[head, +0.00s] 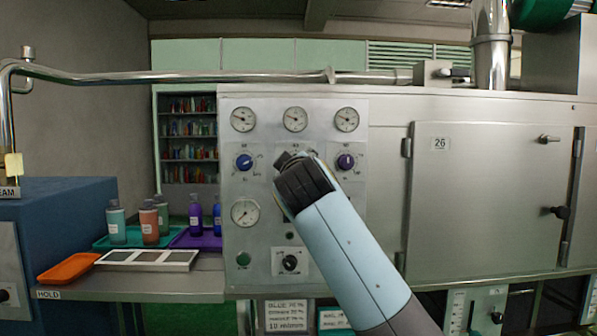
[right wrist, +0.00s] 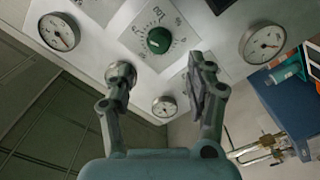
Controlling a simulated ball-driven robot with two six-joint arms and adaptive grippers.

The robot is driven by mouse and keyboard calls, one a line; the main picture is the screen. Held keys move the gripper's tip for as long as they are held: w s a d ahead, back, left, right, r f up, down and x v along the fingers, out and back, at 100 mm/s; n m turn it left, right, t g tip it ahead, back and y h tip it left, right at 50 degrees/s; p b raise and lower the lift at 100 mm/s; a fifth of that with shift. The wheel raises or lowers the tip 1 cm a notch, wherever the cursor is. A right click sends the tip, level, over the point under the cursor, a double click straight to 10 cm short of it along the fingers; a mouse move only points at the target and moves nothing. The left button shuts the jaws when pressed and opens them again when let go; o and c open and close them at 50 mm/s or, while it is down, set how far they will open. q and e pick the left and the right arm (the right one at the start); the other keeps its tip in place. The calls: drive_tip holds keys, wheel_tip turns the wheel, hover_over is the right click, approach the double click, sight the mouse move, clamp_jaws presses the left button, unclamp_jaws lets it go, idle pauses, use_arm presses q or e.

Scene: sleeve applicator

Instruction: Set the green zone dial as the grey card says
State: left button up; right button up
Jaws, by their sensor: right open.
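The green zone dial (right wrist: 160,40) shows in the right wrist view on a white scale plate. Its pointer setting is too small to read. In the head view my right arm hides it, between the blue dial (head: 244,162) and the purple dial (head: 346,161). My right gripper (head: 292,158) is in front of the panel there. In the right wrist view my right gripper (right wrist: 165,78) is open and empty, its fingers apart and the dial beyond the gap. The grey card (head: 286,315) hangs below the panel; its small lines are not clearly legible. My left gripper is not in view.
Several gauges, one a top gauge (head: 295,119), sit on the panel (head: 270,215). A black knob (head: 290,262) and green button (head: 243,258) are lower. Bottles (head: 150,222) and an orange tray (head: 68,267) stand on the left shelf. A steel door (head: 485,200) is at right.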

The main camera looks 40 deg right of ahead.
drive_tip(key=v, duration=0.4)
drive_tip(key=shift+s+a, duration=0.15)
drive_tip(key=shift+s, duration=0.15)
